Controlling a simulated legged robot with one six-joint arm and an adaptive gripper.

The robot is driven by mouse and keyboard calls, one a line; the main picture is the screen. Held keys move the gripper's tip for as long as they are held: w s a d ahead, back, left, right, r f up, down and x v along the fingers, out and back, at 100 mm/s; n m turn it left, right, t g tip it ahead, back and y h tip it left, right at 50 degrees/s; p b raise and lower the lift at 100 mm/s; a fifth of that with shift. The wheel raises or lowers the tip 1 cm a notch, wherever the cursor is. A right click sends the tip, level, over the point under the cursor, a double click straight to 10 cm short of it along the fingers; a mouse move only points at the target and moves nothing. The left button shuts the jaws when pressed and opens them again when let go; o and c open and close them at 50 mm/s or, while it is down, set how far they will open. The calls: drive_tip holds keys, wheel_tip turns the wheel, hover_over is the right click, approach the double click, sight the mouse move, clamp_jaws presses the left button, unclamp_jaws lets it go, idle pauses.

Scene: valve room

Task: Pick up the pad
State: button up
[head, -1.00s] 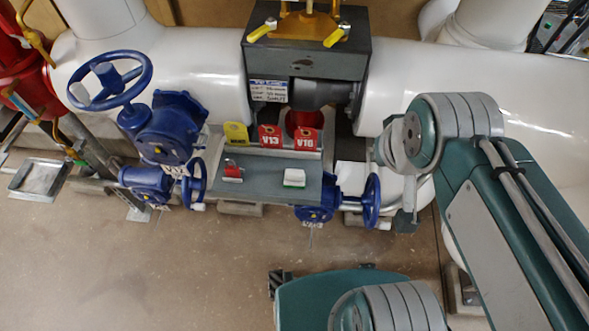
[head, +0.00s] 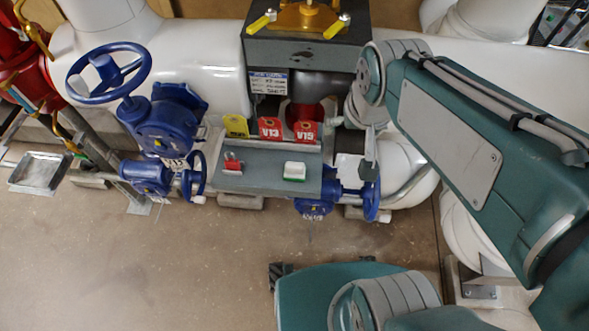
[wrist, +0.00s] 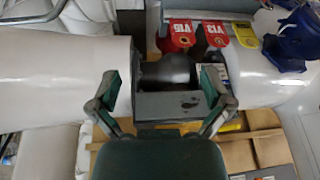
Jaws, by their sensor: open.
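The pad (head: 295,171), a small block with a white top and green lower edge, lies on the right part of the grey shelf (head: 255,182) in the head view. My gripper (head: 368,165) hangs to the right of the shelf, apart from the pad. In the wrist view my gripper (wrist: 159,78) has its two fingers spread wide with nothing held between them. The pad does not show in the wrist view.
A red padlock-like item (head: 232,163) sits left on the shelf. Red tags (head: 270,129) and a yellow tag (head: 236,125) stand along its back. Blue valves (head: 165,125) flank it, with a white pipe (head: 205,75) behind.

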drive_tip(key=w+a+f+g, duration=0.2)
drive_tip(key=w+a+f, duration=0.3)
drive_tip(key=w+f, duration=0.15)
drive_tip(key=m+g, duration=0.1)
drive_tip(key=g, duration=0.1)
hover_over(295, 165)
drive_tip(key=f, duration=0.9)
drive_tip(key=shift+w+f, duration=0.2)
drive_tip(key=shift+f, duration=0.1)
wheel_tip(295, 165, down, 11)
drive_tip(key=shift+s+a+f, duration=0.1)
drive_tip(key=c, duration=0.9)
drive_tip(key=shift+c, duration=0.5)
drive_tip(key=shift+s, duration=0.15)
